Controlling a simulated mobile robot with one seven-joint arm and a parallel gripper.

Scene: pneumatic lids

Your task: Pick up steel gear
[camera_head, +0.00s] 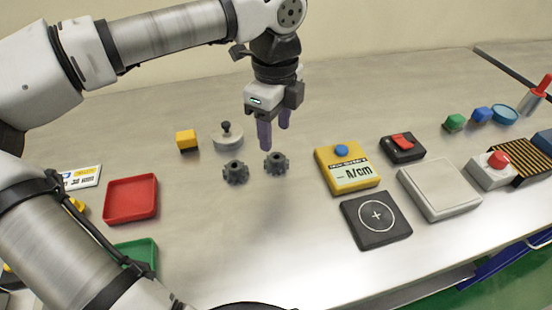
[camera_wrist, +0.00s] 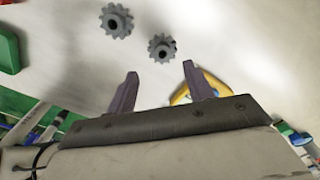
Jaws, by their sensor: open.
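Two dark grey gears lie on the steel table in the head view, a left gear (camera_head: 235,173) and a right gear (camera_head: 275,164), a small gap apart. Both also show in the wrist view, one gear (camera_wrist: 117,20) at the upper left and one gear (camera_wrist: 161,47) nearer the fingers. Which of them is the steel gear I cannot tell. My gripper (camera_head: 274,138) points down just behind and above the right gear, with nothing between its fingers. In the wrist view my gripper (camera_wrist: 158,82) has its two purple fingers spread apart, and the gears lie beyond the tips.
A grey knobbed weight (camera_head: 227,140) and a yellow cube (camera_head: 187,140) stand behind the gears. A red tray (camera_head: 131,202) lies left, above a green tray (camera_head: 138,252). A yellow meter (camera_head: 347,180) and a black pad (camera_head: 376,222) lie right. The table in front of the gears is clear.

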